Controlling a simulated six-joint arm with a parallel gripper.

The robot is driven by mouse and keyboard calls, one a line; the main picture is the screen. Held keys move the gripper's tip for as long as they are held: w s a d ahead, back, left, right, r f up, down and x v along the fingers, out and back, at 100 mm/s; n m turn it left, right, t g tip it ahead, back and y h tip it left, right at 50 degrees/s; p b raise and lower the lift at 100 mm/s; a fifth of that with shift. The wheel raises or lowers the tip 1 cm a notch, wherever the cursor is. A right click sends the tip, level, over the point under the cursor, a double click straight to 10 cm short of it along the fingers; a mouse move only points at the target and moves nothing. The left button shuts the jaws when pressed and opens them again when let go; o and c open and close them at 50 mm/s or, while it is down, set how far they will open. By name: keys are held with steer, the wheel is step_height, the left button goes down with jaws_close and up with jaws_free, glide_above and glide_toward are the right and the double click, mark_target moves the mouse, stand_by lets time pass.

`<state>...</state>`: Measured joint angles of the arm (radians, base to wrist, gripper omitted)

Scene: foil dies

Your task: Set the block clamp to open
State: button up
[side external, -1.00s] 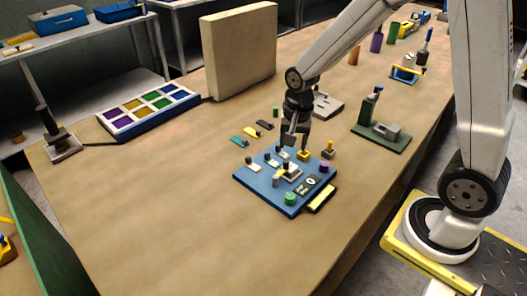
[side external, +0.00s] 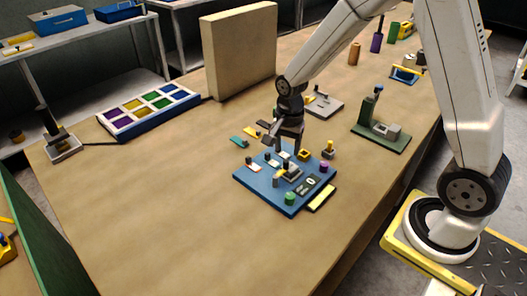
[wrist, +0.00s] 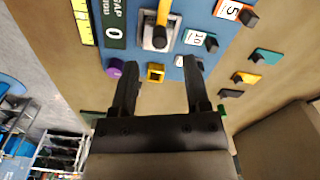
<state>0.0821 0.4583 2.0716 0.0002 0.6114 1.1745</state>
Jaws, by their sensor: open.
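A blue board (side external: 262,181) on the bench carries a small grey metal block (side external: 291,173) with a yellow lever and a dark knob, which I take to be the block clamp. In the wrist view the grey block (wrist: 150,37) is at the top centre, with its yellow lever (wrist: 164,12) pointing up the picture and a dark knob (wrist: 159,38) on it. My gripper (wrist: 160,62) is open and empty, its two fingers apart. In the side view my gripper (side external: 288,150) hangs over the board's far edge, apart from the lever.
A display (wrist: 114,30) reading 0, a purple knob (wrist: 115,68), a yellow square piece (wrist: 156,72) and numbered tags are close to the block. Yellow, teal and dark pieces lie beyond the board. A large beige block (side external: 238,50) stands behind. The bench's left front is clear.

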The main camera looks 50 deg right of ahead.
mark_target(286, 161)
steer(key=shift+f, duration=2.65)
jaws_close()
